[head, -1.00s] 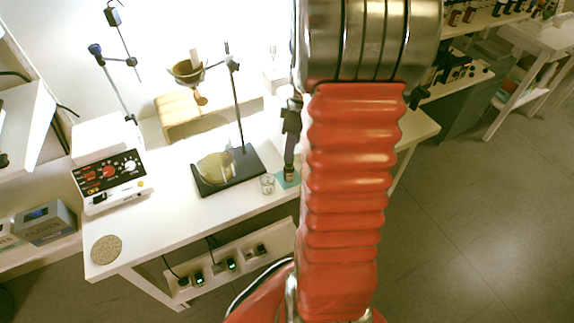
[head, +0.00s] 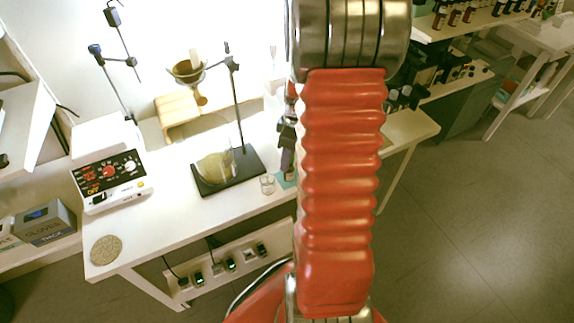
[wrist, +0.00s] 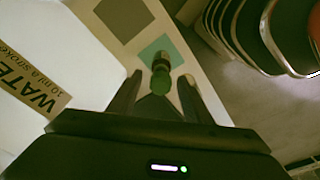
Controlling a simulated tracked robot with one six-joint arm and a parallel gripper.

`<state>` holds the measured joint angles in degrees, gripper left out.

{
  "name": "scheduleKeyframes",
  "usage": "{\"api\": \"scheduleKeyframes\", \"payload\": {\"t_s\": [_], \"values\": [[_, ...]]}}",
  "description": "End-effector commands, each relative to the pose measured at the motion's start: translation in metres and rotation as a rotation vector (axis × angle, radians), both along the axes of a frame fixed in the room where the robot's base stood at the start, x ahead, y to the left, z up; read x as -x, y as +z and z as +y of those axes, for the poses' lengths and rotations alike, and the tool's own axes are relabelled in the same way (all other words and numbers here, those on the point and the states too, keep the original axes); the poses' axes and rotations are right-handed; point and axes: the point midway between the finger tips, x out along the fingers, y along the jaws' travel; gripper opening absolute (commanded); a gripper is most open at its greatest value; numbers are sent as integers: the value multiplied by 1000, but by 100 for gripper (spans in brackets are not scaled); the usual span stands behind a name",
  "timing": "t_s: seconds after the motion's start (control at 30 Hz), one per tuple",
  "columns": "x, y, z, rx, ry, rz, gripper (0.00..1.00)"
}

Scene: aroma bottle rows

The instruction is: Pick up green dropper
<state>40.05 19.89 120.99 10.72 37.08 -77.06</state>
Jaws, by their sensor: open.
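The green dropper (wrist: 161,80) stands on a teal square (wrist: 158,47) on the bench top in the wrist view, seen from above with its green top towards me. My gripper (wrist: 160,77) is open, with one finger on each side of the dropper in the picture. I cannot tell how far above it the fingers are, and nothing is held. In the head view my gripper (head: 286,160) is a dark shape beside my red arm, over the teal square (head: 284,181). The dropper cannot be made out clearly there.
A small glass beaker (head: 267,184) stands just left of the teal square. A stand with a dark base (head: 240,172) and a flask is farther left. In the wrist view a white container labelled WATER (wrist: 60,45) lies left, and a brown square (wrist: 124,16) lies beyond.

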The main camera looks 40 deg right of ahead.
Motion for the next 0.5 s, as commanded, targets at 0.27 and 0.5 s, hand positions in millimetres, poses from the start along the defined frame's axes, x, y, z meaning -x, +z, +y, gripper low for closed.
{"api": "scheduleKeyframes", "payload": {"t_s": [0.27,0.5], "values": [[0,0,0,0,1,0,45],[0,1,0,0,1,0,42]]}}
